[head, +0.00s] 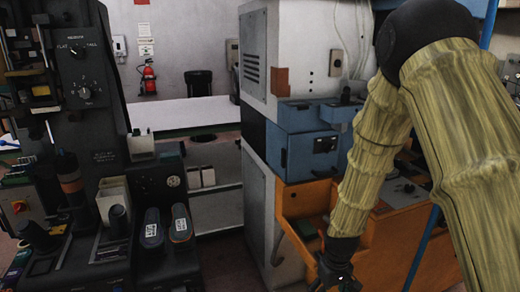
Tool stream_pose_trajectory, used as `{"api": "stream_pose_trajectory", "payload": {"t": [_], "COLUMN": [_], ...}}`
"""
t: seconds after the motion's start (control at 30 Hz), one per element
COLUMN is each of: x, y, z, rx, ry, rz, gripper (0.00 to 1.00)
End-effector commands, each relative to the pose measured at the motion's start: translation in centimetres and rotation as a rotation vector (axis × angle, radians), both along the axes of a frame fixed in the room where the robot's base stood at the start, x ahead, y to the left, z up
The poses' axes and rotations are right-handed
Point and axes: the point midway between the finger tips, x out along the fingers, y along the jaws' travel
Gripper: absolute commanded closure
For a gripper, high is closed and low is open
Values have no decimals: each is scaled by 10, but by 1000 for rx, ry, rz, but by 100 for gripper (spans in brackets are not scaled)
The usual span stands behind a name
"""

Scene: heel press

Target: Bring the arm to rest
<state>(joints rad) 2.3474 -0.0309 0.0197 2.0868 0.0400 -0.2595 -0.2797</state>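My arm, in a yellow-green ribbed cover with a black joint (425,35), comes down from the upper right of the head view. My gripper (338,282) hangs at its lower end, at the bottom edge of the picture, partly cut off. It is dark and points down, in front of the orange machine part (400,248). Its fingers are too small and dark to tell open from shut. I see nothing clearly held in it.
A black heel press (100,165) with a knob panel stands at the left. Two dark labelled shoe-like items (152,236) stand at its front. A white and blue machine (305,150) stands behind my arm. Floor (228,262) shows between the machines.

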Motion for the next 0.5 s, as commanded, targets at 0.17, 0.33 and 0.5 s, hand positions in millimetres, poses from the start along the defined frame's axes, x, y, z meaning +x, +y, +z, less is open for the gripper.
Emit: {"api": "stream_pose_trajectory", "payload": {"t": [0.17,0.33,0.5], "x": [-42,-94,-152], "y": [-5,-11,-16], "z": [-51,-102,-141], "rx": [1,2,3], "ry": [11,11,12], "rz": [-45,-100,-158], "gripper": [20,20,20]}}
